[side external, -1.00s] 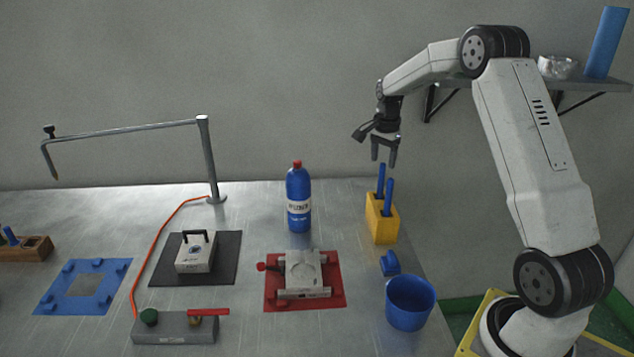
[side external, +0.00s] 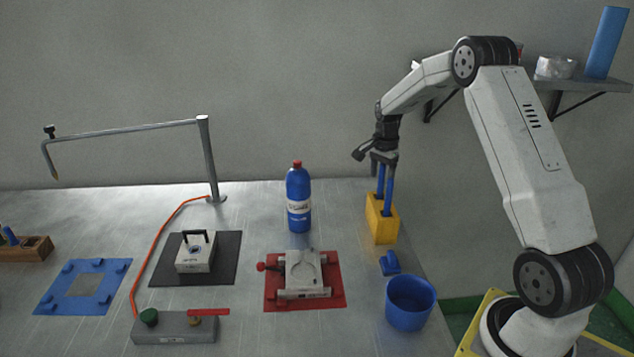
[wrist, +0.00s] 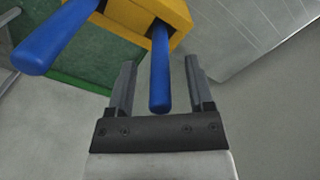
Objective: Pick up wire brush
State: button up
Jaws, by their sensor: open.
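Two blue handles stand upright in a yellow holder (side external: 382,224) at the right of the table. The brush ends are hidden inside the holder, so I cannot tell which handle is the wire brush's. My gripper (side external: 383,160) points down over the holder, at the tops of the handles. In the wrist view, one blue handle (wrist: 160,80) lies between the two open fingers of my gripper (wrist: 160,65), with a gap on each side. The other blue handle (wrist: 52,38) is outside the fingers, to the left. The yellow holder (wrist: 172,10) shows at the top.
A blue cup (side external: 410,302) and a small blue piece (side external: 390,263) stand in front of the holder. A blue bottle (side external: 298,200) is to its left, and a metal mould (side external: 304,272) on a red mat (side external: 335,297) is further forward. The wall is behind.

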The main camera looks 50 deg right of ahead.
grip_shut()
jog(key=shift+r, duration=0.1)
notch_tip(320, 180, up, 10)
jog(key=shift+f, duration=0.1)
dwell(0.7)
dwell(0.4)
